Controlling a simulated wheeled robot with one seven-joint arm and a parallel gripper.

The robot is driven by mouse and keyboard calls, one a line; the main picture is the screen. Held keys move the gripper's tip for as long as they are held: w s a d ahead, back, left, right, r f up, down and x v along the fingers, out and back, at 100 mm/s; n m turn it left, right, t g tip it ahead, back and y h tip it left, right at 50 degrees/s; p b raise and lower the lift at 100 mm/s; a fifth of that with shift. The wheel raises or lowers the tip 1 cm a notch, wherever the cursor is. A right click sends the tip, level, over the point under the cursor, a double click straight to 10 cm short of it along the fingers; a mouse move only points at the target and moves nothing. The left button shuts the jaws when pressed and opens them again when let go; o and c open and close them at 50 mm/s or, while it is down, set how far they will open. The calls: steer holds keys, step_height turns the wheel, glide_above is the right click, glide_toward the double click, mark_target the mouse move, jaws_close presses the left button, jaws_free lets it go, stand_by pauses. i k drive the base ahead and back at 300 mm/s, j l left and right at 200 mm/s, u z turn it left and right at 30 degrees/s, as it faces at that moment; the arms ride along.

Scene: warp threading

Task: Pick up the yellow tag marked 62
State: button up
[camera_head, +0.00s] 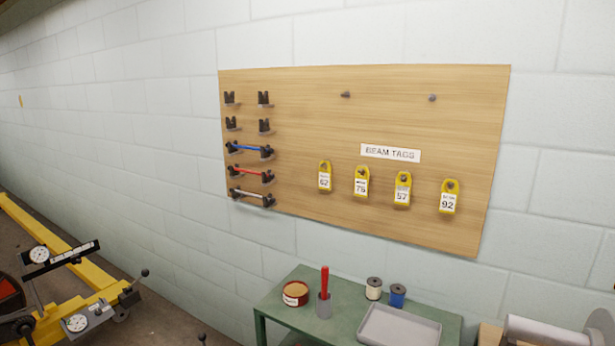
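The yellow tag marked 62 (325,177) hangs on a peg on the wooden board (330,110), below and left of the "BEAM TAGS" label (390,153). It is the leftmost tag in a row. To its right hang the yellow tags marked 75 (361,182), 57 (402,189) and 92 (449,197). The tags are apart from one another. My gripper is not in view.
Clips on the board's left hold blue, red and grey rods (250,173). A green table (285,296) below carries a red tin (295,294), a red-handled tool (324,293), two spools (397,295) and a grey tray (400,328). Yellow machinery (45,235) stands at left.

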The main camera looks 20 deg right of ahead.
mark_target(325, 176)
steer(key=i+j, duration=0.3)
steer(key=i+j+z, duration=0.15)
steer(key=j, duration=0.25)
steer(key=i+j, duration=0.35)
steer(key=i+j+z, duration=0.1)
steer(key=i+j, duration=0.2)
steer(key=j, duration=0.15)
steer(key=i+j, duration=0.2)
steer(key=j, duration=0.2)
steer(key=i+l+z, duration=0.05)
